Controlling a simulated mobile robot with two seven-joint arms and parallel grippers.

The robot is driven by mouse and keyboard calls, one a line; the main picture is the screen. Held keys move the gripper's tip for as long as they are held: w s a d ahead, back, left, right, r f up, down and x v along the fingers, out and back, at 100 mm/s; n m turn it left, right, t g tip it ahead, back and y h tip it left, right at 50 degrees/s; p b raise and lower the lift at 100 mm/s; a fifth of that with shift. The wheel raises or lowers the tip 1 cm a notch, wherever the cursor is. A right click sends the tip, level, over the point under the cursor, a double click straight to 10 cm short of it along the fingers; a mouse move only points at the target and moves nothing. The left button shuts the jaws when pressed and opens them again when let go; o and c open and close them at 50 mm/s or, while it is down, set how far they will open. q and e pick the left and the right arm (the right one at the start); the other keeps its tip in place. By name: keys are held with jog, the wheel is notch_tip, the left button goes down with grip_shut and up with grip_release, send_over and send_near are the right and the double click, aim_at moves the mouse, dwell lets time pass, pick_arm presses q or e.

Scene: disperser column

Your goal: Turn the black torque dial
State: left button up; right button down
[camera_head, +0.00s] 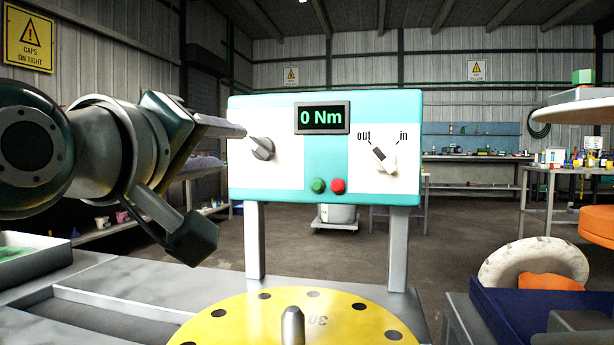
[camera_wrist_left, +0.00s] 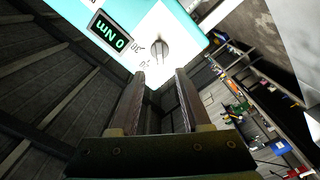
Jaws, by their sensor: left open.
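The torque dial (camera_head: 262,148) is a dark grey knob on the white left part of the turquoise control box (camera_head: 270,195). The dial also shows in the left wrist view (camera_wrist_left: 153,46), with number marks beside it. My left gripper (camera_head: 240,131) reaches in from the left, its tip close to the dial and partly covering that panel. In the left wrist view its two fingers (camera_wrist_left: 159,72) are apart with nothing between them, and the dial appears just beyond the tips. Contact cannot be told. My right gripper is not in view.
The display (camera_head: 322,117) reads 0 Nm. A second knob (camera_head: 384,158) marked out and in sits to the right. Green (camera_head: 317,185) and red (camera_head: 338,186) buttons lie between them. A yellow disc (camera_head: 250,320) with a metal post (camera_head: 292,325) stands in front.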

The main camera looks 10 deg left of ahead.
aim_at(257, 149)
pick_arm(q)
jog(key=w+b, duration=0.1)
jog(key=w, duration=0.8)
jog(key=shift+w+d+b, duration=0.2)
jog(key=shift+b, duration=0.15)
grip_shut()
